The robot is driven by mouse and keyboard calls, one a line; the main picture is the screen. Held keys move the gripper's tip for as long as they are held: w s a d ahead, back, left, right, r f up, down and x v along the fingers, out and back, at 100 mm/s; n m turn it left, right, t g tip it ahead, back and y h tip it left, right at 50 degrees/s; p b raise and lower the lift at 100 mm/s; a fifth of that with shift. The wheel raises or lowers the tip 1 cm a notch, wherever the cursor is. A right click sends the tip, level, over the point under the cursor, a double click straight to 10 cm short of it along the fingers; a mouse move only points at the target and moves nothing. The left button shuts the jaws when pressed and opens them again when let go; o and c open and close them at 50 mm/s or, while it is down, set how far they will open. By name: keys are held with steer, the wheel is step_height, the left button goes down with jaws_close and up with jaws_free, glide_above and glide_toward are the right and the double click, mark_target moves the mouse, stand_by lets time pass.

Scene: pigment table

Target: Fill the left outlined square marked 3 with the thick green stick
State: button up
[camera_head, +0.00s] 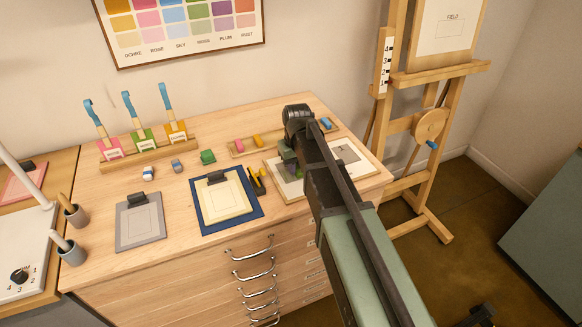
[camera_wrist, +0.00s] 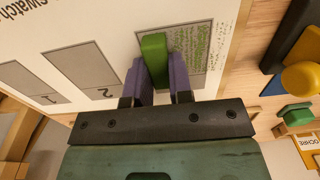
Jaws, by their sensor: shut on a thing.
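My gripper (camera_wrist: 159,68) is shut on the thick green stick (camera_wrist: 154,50), which stands between its two purple fingers. In the wrist view the stick is over a grey square (camera_wrist: 207,50) on the white swatch sheet (camera_wrist: 120,22). Green strokes show on this square to the right of the stick. Squares marked 1 (camera_wrist: 20,82) and 2 (camera_wrist: 75,68) are plain grey to its left. The third square's number is hidden behind my gripper. Whether the stick touches the sheet, I cannot tell. In the head view my arm hides much of the sheet (camera_head: 292,191).
A blue mat (camera_head: 203,228) with a cream sheet lies left of the swatch sheet, beside a yellow-and-black item (camera_head: 257,182). A green block (camera_head: 208,156) and a stick tray (camera_head: 240,154) are behind. A grey clipboard (camera_head: 140,238) lies farther left. An easel (camera_head: 430,75) stands right.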

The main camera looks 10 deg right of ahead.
mark_target(282, 176)
steer(key=shift+d, duration=0.55)
steer(key=shift+w+r, duration=0.1)
steer(key=shift+s+a, duration=0.15)
steer(key=shift+a, duration=0.45)
steer(key=shift+s+a, duration=0.15)
steer(key=shift+a, duration=0.4)
steer(key=shift+s+a, duration=0.15)
steer(key=shift+a, duration=0.7)
steer(key=shift+s+a, duration=0.15)
steer(key=shift+a, duration=0.65)
step_height(282, 176, up, 7)
steer(key=p, duration=0.7)
steer(key=shift+r, duration=0.1)
